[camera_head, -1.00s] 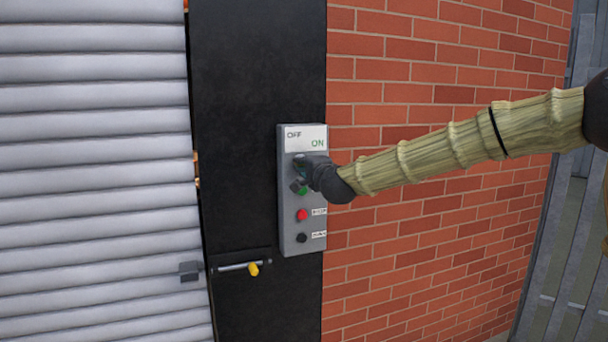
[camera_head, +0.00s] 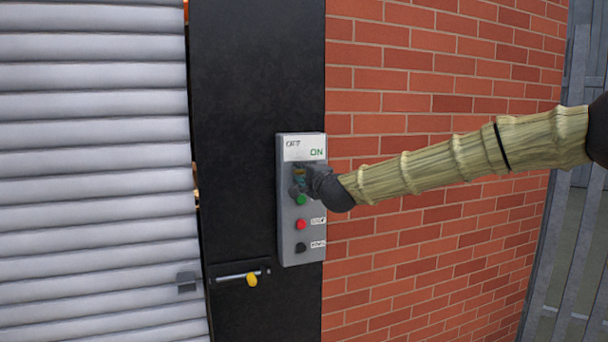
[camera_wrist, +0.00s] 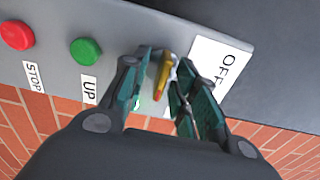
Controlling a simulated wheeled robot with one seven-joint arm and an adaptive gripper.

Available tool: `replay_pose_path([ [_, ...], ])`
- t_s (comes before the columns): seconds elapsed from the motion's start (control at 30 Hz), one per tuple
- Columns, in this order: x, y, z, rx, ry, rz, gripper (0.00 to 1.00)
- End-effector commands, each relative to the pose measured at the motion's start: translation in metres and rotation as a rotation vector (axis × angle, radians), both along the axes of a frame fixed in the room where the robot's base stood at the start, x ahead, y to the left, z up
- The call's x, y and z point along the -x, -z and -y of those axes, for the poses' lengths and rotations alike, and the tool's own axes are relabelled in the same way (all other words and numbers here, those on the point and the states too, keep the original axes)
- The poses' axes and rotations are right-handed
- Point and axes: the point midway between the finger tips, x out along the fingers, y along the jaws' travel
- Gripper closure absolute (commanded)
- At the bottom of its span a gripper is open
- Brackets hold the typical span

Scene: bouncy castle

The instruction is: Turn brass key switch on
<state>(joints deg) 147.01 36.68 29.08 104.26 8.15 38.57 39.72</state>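The brass key (camera_wrist: 163,72) stands out from the grey control panel (camera_head: 289,240), between my gripper's fingers in the wrist view. My gripper (camera_wrist: 160,92) is open around the key, with the left finger very close to it and a gap on the right. I cannot tell whether a finger touches it. In the head view my gripper (camera_head: 300,182) is at the upper part of the panel, under the OFF and ON label (camera_head: 304,147), and mostly covers the key. Which mark the key points to is unclear.
Below the key are a green UP button (camera_wrist: 86,52), a red STOP button (camera_wrist: 16,35) and a black button (camera_head: 301,248). A yellow-knobbed bolt (camera_head: 252,280) is lower left. A grey shutter (camera_head: 95,180) stands left, a brick wall (camera_head: 430,250) right.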

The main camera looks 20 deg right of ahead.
Motion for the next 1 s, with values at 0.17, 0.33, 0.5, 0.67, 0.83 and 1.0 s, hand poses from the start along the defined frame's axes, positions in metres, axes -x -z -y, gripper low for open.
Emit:
replay_pose_path([
  [0.17,0.0,0.0,-0.001,0.001,-0.001,0.0,0.71],
  [0.33,0.005,-0.001,-0.001,0.001,-0.002,0.001,0.71],
  [0.5,0.026,-0.001,0.001,0.0,-0.002,0.001,0.71],
  [0.67,0.055,-0.001,0.003,-0.001,-0.002,0.001,0.71],
  [0.83,0.084,-0.001,0.005,-0.001,-0.002,0.001,0.71],
  [1.0,0.106,-0.001,0.006,-0.001,0.0,0.001,0.71],
])
